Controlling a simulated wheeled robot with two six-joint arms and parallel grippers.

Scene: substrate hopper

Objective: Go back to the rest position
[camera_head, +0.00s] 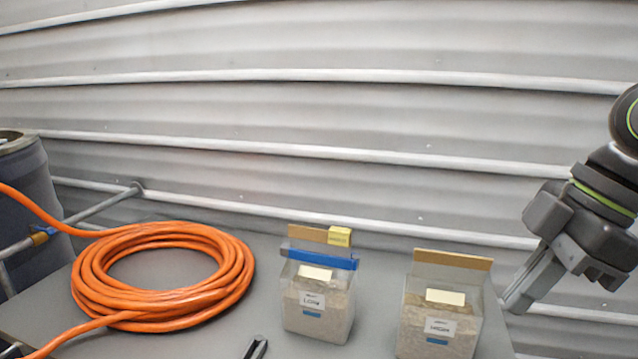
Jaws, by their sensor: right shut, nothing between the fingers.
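My right gripper (518,296) is at the right edge, raised beside the table's right side, with its fingers pointing down and to the left. Its fingers are together and hold nothing. It is apart from the nearest bag (440,318), a clear bag of pale substrate with a tan top strip and a white label.
A second substrate bag (318,309) stands left of it, with a blue clip and a yellow block at its top. A coiled orange hose (240,275) lies on the grey table (375,262). A dark object (256,348) is cut off below. A barrel (28,190) stands left; a corrugated wall (330,110) is behind.

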